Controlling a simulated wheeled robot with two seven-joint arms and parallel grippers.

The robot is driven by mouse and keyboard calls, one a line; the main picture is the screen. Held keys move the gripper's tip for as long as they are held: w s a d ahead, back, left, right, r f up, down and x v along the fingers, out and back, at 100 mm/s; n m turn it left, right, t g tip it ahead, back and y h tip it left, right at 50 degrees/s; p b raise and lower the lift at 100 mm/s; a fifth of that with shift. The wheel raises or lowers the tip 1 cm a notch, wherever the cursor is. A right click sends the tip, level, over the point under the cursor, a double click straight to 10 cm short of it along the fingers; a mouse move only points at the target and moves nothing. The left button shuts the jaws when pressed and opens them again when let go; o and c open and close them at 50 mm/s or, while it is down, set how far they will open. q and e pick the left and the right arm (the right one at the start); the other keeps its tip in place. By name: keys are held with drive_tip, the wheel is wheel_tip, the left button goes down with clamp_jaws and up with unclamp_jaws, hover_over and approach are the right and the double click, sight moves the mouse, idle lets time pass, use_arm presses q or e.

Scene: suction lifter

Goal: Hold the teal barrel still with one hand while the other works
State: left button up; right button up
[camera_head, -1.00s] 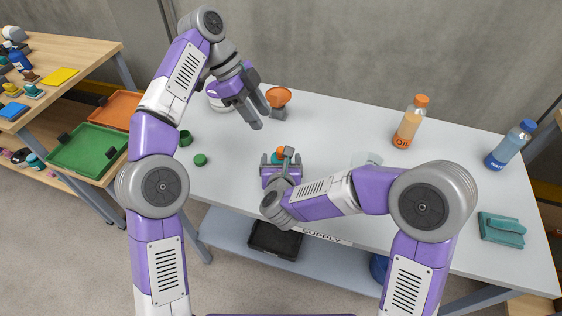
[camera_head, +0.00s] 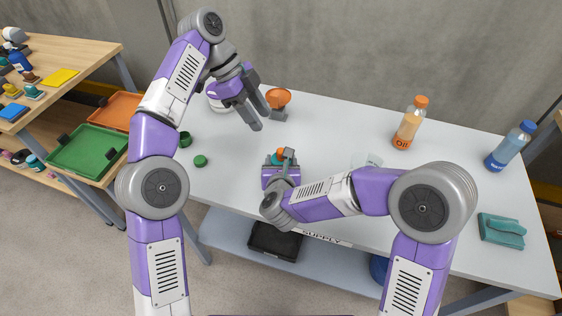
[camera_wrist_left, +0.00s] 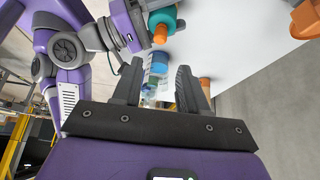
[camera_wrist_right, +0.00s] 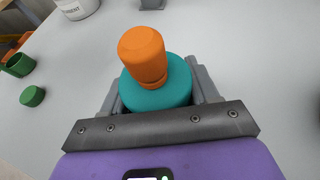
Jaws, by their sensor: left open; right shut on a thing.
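The teal barrel (camera_wrist_right: 158,97) stands on the table with an orange knob (camera_wrist_right: 143,55) on top. My right gripper (camera_wrist_right: 157,85) is shut on the barrel, with a finger on each side. In the head view the barrel (camera_head: 273,159) is small and partly hidden by my right gripper (camera_head: 281,161). My left gripper (camera_head: 262,119) is open and empty above the table, behind and left of the barrel. In the left wrist view the barrel (camera_wrist_left: 166,17) shows at the top, beyond the open fingers (camera_wrist_left: 157,85).
A green cup (camera_head: 185,139) and green cap (camera_head: 200,160) lie left.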

use_arm(q)
drive_tip(key=shift+o, duration=1.1)
drive_tip(key=m+t+h, duration=0.6)
drive_tip(key=m+t, duration=0.2)
drive_tip(key=m, duration=1.9)
approach(281, 150)
drive_tip(key=shift+h, duration=0.3)
drive_tip(key=x, duration=1)
drive_tip(key=shift+w+f, duration=0.1)
drive_tip(key=shift+f, duration=0.3)
drive_tip(key=shift+a, duration=0.1)
